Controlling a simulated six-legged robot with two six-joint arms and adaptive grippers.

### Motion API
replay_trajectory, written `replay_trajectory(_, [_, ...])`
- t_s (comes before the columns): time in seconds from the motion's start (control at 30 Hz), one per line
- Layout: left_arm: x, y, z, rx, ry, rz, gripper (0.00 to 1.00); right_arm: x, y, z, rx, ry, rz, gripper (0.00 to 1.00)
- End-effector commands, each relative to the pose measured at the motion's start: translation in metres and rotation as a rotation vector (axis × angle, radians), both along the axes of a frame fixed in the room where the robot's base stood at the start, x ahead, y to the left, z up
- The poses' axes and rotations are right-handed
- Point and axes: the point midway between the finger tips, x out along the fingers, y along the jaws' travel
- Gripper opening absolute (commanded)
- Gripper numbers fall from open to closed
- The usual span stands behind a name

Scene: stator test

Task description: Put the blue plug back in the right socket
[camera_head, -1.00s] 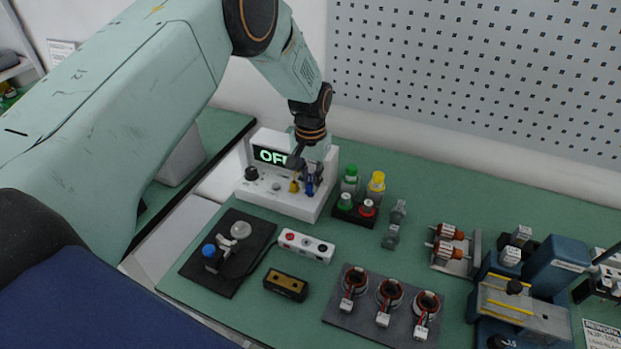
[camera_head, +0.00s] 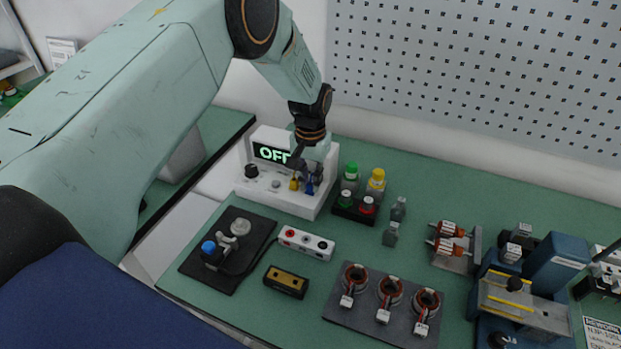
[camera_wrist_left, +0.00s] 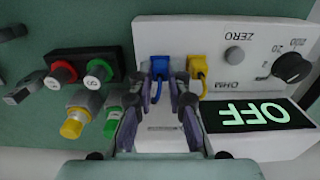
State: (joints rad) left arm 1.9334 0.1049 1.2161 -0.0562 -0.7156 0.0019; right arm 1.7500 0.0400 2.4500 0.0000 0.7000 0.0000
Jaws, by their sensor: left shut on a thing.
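The blue plug (camera_head: 310,188) is at the front of the white meter (camera_head: 282,203), to the right of the yellow plug (camera_head: 294,184). My left gripper (camera_head: 306,179) is shut on the blue plug, reaching it from above. In the left wrist view, the blue plug (camera_wrist_left: 160,68) shows at the fingertips (camera_wrist_left: 168,84), against the meter's white face, with the yellow plug (camera_wrist_left: 199,66) close beside it. The fingers hide the socket, so I cannot tell how deep the blue plug sits. My right gripper is out of view.
The meter's display (camera_head: 270,154) reads OFF. A black block with red and green terminals (camera_head: 354,208) stands close to the right of the meter. Green and yellow-capped bottles (camera_head: 376,184) stand behind it. A white box with round sockets (camera_head: 306,244) lies in front.

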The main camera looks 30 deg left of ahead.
Motion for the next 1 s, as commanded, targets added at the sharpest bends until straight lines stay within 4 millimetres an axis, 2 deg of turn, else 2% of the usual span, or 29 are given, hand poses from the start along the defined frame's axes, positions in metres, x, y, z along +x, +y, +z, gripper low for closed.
replay_trajectory(0.13, [0.000,0.000,0.000,0.000,-0.001,0.000,0.00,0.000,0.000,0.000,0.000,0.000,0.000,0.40])
replay_trajectory(0.17, [0.000,0.000,0.000,0.000,-0.001,0.000,0.18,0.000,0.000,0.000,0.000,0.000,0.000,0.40])
replay_trajectory(0.47, [0.000,0.000,0.000,0.000,0.000,0.000,0.42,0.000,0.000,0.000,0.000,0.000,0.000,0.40])
replay_trajectory(0.8, [0.000,0.000,0.003,0.000,-0.001,0.000,0.42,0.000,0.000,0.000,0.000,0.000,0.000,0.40])
replay_trajectory(0.87, [0.001,0.000,0.009,0.000,-0.002,0.000,0.42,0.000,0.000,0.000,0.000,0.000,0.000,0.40])
replay_trajectory(1.0, [0.001,0.000,0.033,0.000,-0.005,0.000,0.42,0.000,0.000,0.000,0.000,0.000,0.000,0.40])
